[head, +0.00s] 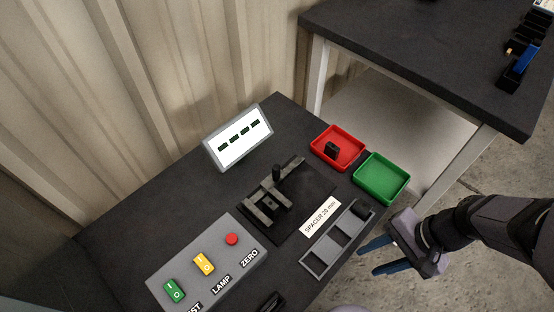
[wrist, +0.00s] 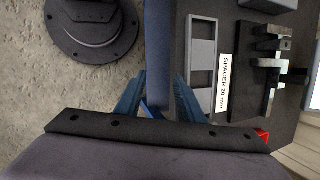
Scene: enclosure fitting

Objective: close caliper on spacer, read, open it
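The grey caliper (head: 268,201) lies on a dark mat on the bench, with an upright dark knob (head: 277,174) near its far end. It also shows in the wrist view (wrist: 271,66) at right. I cannot tell whether a spacer sits between its jaws. A white "SPACER 20 mm" label (head: 320,217) lies beside it. The display (head: 238,137) behind shows only dashes. My gripper (head: 368,259) is open with blue fingers, right of the slotted grey holder; its fingers also show in the wrist view (wrist: 155,92), with nothing visibly gripped.
A button panel (head: 208,258) stands at left. Another table (head: 420,60) is behind.

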